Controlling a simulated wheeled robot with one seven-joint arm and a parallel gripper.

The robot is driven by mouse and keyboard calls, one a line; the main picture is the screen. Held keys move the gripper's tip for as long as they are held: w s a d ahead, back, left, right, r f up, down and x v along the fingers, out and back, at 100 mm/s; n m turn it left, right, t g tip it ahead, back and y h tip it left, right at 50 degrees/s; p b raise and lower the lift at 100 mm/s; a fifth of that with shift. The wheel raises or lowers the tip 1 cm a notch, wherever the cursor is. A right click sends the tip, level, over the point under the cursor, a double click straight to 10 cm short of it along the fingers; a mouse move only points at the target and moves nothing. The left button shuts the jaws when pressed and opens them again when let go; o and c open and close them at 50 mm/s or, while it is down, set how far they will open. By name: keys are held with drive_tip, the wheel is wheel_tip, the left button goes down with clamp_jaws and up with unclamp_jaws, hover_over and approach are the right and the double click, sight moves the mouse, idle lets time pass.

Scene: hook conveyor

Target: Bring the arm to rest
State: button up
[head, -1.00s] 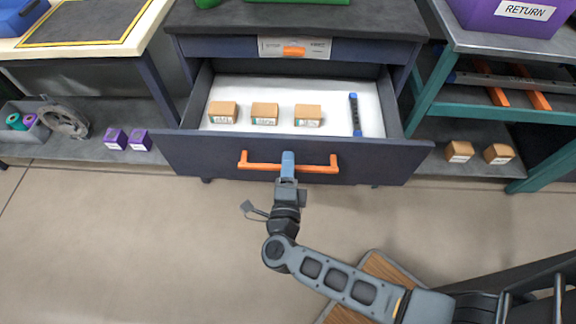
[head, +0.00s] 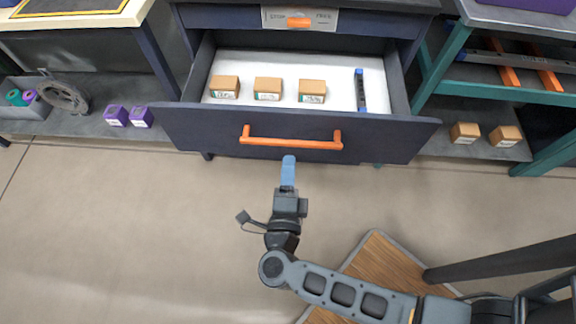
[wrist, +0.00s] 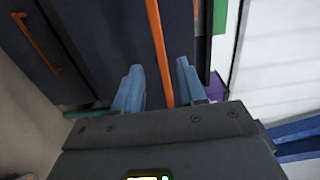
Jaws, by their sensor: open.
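My gripper (head: 288,172) is in front of the dark blue drawer (head: 205,140), just below its orange handle (head: 292,144) in the head view. In the wrist view the two blue fingers (wrist: 158,80) are spread with nothing held. An orange bar (wrist: 160,40) runs beyond and between them. My arm reaches out from the lower right, bent at the elbow.
The drawer stands open, with three brown boxes (head: 268,88) and a blue-ended dark bar (head: 360,90) inside. Purple boxes (head: 116,115) sit on the left shelf, more brown boxes (head: 465,132) on the right shelf. The floor (head: 130,230) at left is clear.

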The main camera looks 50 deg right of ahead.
idle(0.3)
drive_tip(key=s+a+r+n+t+y, duration=0.2)
drive_tip(key=s+r+n+y, duration=1.2)
drive_tip(key=s+r+n, duration=0.7)
drive_tip(key=n+t, duration=0.1)
drive_tip(key=n, duration=0.6)
drive_tip(key=shift+t, duration=0.4)
